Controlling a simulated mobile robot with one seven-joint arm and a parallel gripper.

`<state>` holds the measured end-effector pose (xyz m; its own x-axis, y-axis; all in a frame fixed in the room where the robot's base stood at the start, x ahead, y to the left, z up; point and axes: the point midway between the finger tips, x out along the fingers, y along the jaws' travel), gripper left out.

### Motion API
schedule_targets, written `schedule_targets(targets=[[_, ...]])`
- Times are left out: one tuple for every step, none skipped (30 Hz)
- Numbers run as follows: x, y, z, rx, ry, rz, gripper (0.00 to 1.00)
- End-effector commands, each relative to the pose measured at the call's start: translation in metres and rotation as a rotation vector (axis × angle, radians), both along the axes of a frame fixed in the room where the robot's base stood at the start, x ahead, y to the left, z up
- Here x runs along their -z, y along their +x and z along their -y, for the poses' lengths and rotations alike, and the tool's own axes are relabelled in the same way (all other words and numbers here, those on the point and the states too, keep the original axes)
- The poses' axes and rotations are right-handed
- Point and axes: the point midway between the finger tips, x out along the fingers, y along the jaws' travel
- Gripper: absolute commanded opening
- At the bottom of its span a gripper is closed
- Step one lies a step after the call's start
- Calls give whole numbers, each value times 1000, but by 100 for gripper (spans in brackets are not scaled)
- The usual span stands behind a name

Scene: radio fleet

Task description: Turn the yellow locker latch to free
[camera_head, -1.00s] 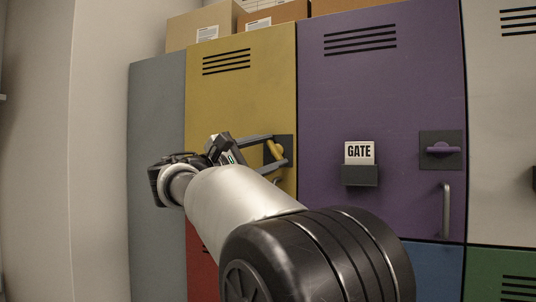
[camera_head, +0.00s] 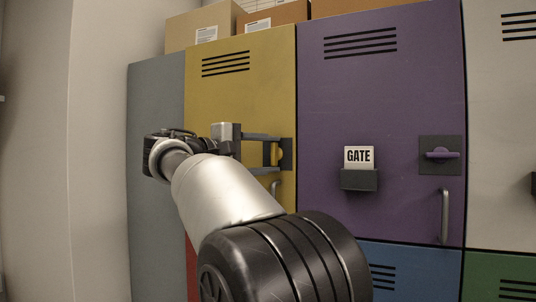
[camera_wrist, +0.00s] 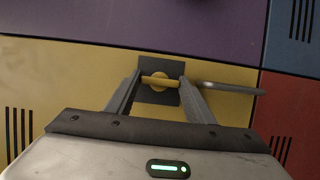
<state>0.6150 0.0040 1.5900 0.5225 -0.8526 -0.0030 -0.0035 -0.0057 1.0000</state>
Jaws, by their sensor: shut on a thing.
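The yellow locker (camera_head: 240,105) stands left of the purple one, its door flush with its neighbours. Its yellow latch (camera_head: 280,155) sits on a dark plate at the door's right edge. My gripper (camera_head: 275,152) reaches it from the left, one finger above the other, and is shut on the latch handle. In the wrist view the latch (camera_wrist: 158,81) shows as a bar on a round hub, spanning between the two fingertips. The handle stands about upright on the door. The fingers partly hide it in the head view.
A metal pull handle (camera_head: 275,186) is just below the latch; it also shows in the wrist view (camera_wrist: 232,88). The purple locker (camera_head: 380,90) has a level latch (camera_head: 441,154) and a GATE card (camera_head: 359,156). Cardboard boxes (camera_head: 205,25) sit on top.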

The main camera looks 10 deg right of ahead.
Motion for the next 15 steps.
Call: schedule_targets(targets=[[0, 0, 0, 0, 6, 4, 26], [0, 0, 0, 0, 8, 5, 26], [0, 0, 0, 0, 8, 6, 26], [0, 0, 0, 0, 9, 6, 26], [0, 0, 0, 0, 9, 6, 26], [1, 0, 0, 0, 9, 6, 26], [1, 0, 0, 0, 9, 6, 26], [1, 0, 0, 1, 9, 6, 26], [1, 0, 0, 0, 10, 7, 26], [1, 0, 0, 1, 10, 7, 26], [1, 0, 0, 1, 10, 7, 26], [1, 0, 0, 1, 10, 7, 26], [1, 0, 0, 1, 10, 7, 50], [1, 0, 0, 1, 10, 7, 55], [0, 0, 0, 1, 9, 6, 62]])
